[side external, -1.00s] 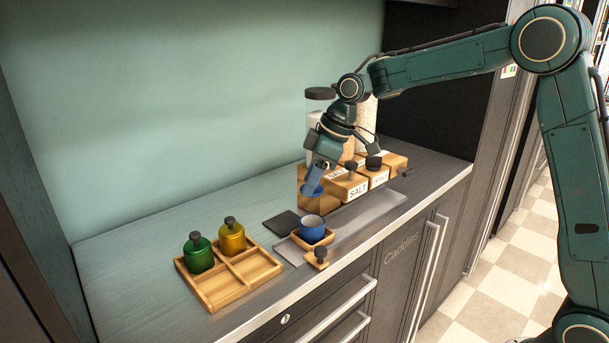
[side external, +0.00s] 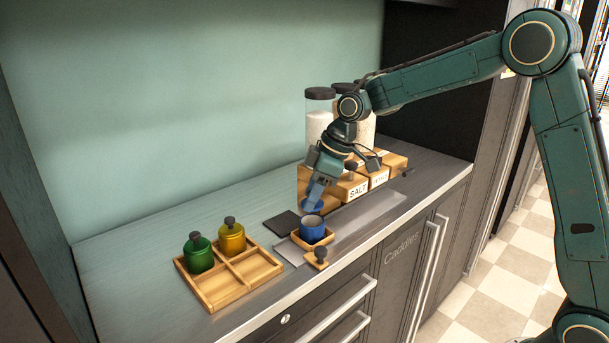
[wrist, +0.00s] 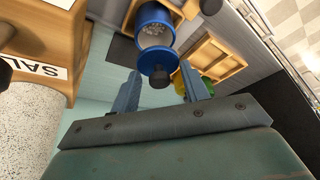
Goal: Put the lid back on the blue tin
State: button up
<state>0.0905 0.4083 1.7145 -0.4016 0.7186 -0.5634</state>
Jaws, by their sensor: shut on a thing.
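The blue tin (side external: 312,230) stands upright and open in a small wooden tray (side external: 328,239). In the wrist view the tin (wrist: 153,14) shows its open mouth with pale contents. My gripper (side external: 316,191) is shut on the dark knob of the blue lid (side external: 312,206). It holds the lid just above the tin, slightly apart from it in the side view. In the wrist view the lid (wrist: 158,61) hangs between my fingertips (wrist: 161,80) and covers part of the tin's near edge.
A divided wooden tray (side external: 228,284) at left holds a green tin (side external: 198,255) and a yellow tin (side external: 231,240). A wooden piece with a dark knob (side external: 320,254) lies in front. A dark square (side external: 283,223) lies behind left. Wooden salt boxes (side external: 350,188) and tall jars (side external: 320,115) stand behind.

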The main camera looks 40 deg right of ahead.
jog(key=shift+f, duration=1.55)
jog(key=shift+f, duration=0.15)
dwell(1.2)
jog(key=o, duration=1.5)
jog(key=shift+r, duration=3.5)
